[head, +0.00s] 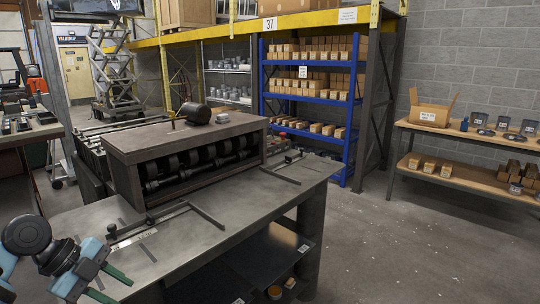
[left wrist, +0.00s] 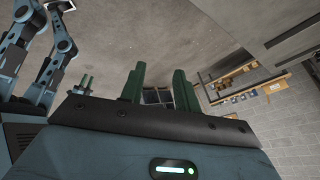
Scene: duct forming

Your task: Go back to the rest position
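My left gripper (head: 120,288) is at the lower left of the head view, beside the near left end of the metal bench. Its two green fingers are apart with nothing between them. The left wrist view also shows these fingers (left wrist: 158,88) spread and empty. At the left of the wrist view, blue arm links of mine show, with a small pair of green fingers (left wrist: 86,82) that look like my right gripper. They are too small to tell whether they are open. My right gripper is outside the head view.
The duct forming machine (head: 190,150) stands on the metal bench (head: 165,250), with bars lying at its front. Blue shelving (head: 310,92) with boxes stands behind. A wooden-topped table (head: 460,133) with an open carton (head: 431,112) is at the right. The floor (head: 400,240) between is clear.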

